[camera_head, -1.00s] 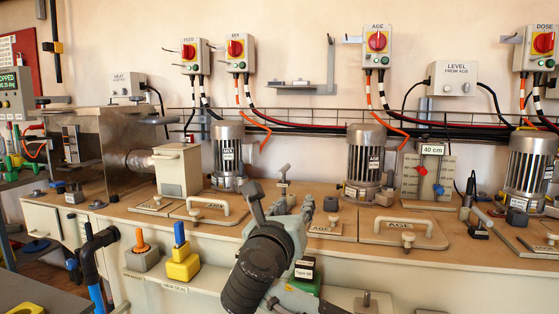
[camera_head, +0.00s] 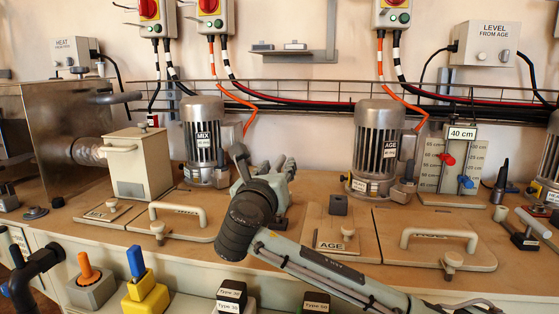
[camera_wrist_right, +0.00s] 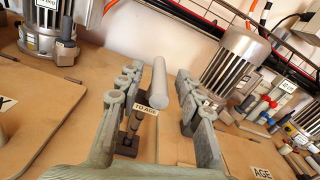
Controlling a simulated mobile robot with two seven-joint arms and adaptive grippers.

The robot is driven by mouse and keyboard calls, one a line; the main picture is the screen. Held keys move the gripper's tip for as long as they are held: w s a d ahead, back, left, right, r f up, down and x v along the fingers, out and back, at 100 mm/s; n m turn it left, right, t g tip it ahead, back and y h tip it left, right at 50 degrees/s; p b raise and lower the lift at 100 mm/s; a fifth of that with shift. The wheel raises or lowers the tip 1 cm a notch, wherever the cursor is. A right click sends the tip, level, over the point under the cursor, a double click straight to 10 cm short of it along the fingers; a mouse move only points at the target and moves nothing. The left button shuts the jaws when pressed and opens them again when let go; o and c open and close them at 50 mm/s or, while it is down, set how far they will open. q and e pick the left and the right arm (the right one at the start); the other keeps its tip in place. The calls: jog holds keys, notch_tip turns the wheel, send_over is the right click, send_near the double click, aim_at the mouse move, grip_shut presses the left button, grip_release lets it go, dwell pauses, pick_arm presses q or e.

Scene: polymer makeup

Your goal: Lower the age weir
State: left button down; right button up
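My right gripper (camera_head: 262,168) is over the bench between the MIX and AGE motors. In the right wrist view its two fingers (camera_wrist_right: 155,105) are spread apart. A grey cylindrical bar (camera_wrist_right: 159,82) shows between them with gaps on both sides, above a "TO AGE" label (camera_wrist_right: 146,110) and a dark stand; this may be the age weir's handle. In the head view the arm hides it. A scale board (camera_head: 452,178) marked 40 cm, with a red pointer (camera_head: 447,160) above a blue pointer (camera_head: 467,182), stands right of the AGE motor (camera_head: 378,150). My left gripper is not in view.
The MIX motor (camera_head: 203,140) stands left of my gripper. Lids with handles lie in front, including a pale AGE plate (camera_head: 333,228) and a right lid (camera_head: 435,240). Cables and a wire rack (camera_head: 300,95) run along the wall. A yellow block (camera_head: 145,300) stands at front.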

aim_at(280, 158)
jog(key=shift+w+d, duration=0.2)
jog(key=shift+w, duration=0.85)
jog(key=shift+w+d, duration=0.15)
jog(key=shift+w, duration=0.9)
grip_shut()
jog(key=shift+f, duration=0.1)
